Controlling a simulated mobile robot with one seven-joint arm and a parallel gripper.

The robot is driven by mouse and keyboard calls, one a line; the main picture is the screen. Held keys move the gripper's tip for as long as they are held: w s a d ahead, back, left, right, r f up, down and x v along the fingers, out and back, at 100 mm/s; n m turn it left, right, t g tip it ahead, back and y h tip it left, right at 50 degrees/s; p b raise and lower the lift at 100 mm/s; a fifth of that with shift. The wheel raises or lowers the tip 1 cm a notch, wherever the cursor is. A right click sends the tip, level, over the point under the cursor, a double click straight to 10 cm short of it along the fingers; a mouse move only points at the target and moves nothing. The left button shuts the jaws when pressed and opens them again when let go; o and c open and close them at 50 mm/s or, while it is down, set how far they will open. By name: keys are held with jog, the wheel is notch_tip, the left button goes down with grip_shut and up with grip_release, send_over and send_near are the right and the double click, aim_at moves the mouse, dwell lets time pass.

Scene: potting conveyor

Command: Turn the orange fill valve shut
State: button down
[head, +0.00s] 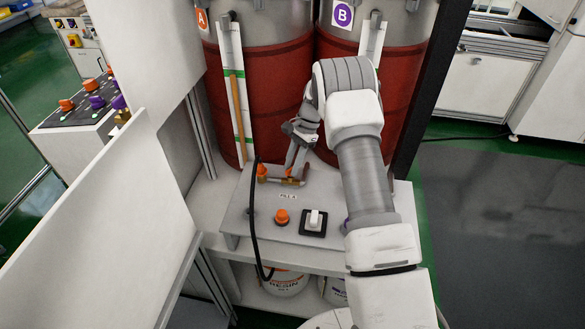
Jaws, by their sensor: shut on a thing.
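The fill valve (290,181) is a small brass fitting with orange parts, mounted on the pale panel above the "FILL A" label (288,196). An orange piece (262,171) shows at its left end. My gripper (294,174) reaches down from the upper right, and its fingers are shut on the valve's handle. The fingers partly hide the handle, so its exact angle is hard to tell.
An orange knob (281,216) and a white switch (314,220) sit on the panel in front. A black cable (254,215) hangs at left. Red drums A (262,80) and B (395,75) stand behind. A white door (95,215) stands left; resin buckets (282,281) sit below.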

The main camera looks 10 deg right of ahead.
jog(key=n+g+h+b, duration=0.1)
jog(key=n, duration=0.2)
jog(key=shift+w+n, duration=0.15)
jog(key=shift+n, duration=0.25)
jog(key=shift+a+n+g+h+b, duration=0.1)
jog(key=shift+n+g+h+b, duration=0.15)
jog(key=shift+n, duration=0.7)
jog(key=shift+a+n+g+h+b, duration=0.1)
jog(key=shift+n+g+h+b, duration=0.2)
jog(key=shift+n, duration=0.65)
jog(key=c, duration=0.9)
grip_release()
jog(key=shift+r, duration=0.1)
